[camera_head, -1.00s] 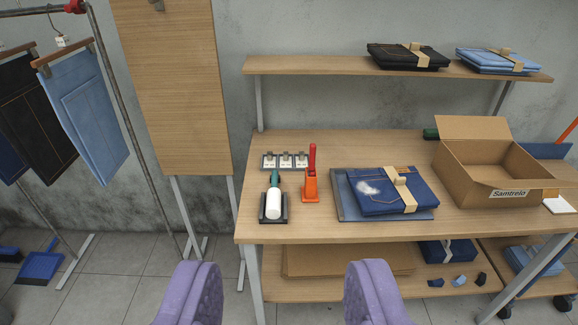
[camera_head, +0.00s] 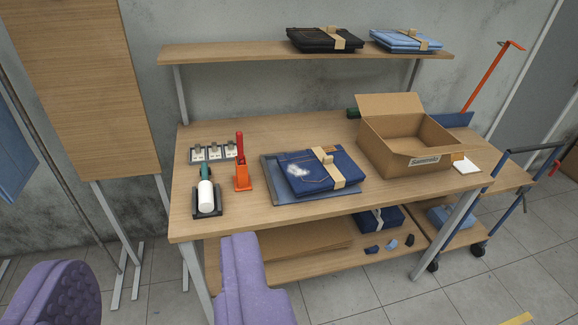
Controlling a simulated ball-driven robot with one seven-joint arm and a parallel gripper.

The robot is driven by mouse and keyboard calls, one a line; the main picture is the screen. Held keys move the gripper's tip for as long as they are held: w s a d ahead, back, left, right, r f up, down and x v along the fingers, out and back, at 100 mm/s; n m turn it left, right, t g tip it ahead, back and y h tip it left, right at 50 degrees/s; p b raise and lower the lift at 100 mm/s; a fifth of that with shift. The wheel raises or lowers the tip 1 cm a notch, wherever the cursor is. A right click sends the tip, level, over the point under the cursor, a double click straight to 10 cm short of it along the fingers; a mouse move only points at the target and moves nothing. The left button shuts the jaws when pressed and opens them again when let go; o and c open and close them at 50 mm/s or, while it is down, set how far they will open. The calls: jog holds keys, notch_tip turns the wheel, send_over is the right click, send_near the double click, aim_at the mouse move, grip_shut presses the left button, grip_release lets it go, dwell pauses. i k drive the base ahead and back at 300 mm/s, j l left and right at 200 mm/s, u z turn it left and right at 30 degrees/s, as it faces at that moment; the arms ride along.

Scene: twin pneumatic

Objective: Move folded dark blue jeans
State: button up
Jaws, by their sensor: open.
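The folded dark blue jeans (camera_head: 306,177) lie on a grey-blue tray (camera_head: 271,180) on the wooden workbench. A tan band wraps them, and a whitish fuzzy patch shows on their left part. My gripper (camera_head: 165,285) has two purple padded fingers spread wide apart and empty. It is in front of the bench, to the lower left of the jeans and apart from them. Another folded dark blue bundle (camera_head: 378,219) with a light band lies on the lower shelf.
An open cardboard box (camera_head: 379,153) stands right of the jeans. A lint roller (camera_head: 206,196) and an orange holder with a red-handled tool (camera_head: 243,177) stand left. Folded black jeans (camera_head: 310,41) and light blue jeans (camera_head: 401,38) lie on the upper shelf. A cart (camera_head: 511,181) stands at right.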

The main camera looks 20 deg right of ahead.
aim_at(314, 170)
jog(key=i+l+z, duration=0.55)
jog(key=z, duration=0.15)
jog(key=i+j+z, duration=0.2)
jog(key=i, duration=0.2)
jog(key=i+z, duration=0.25)
jog(key=i, duration=0.2)
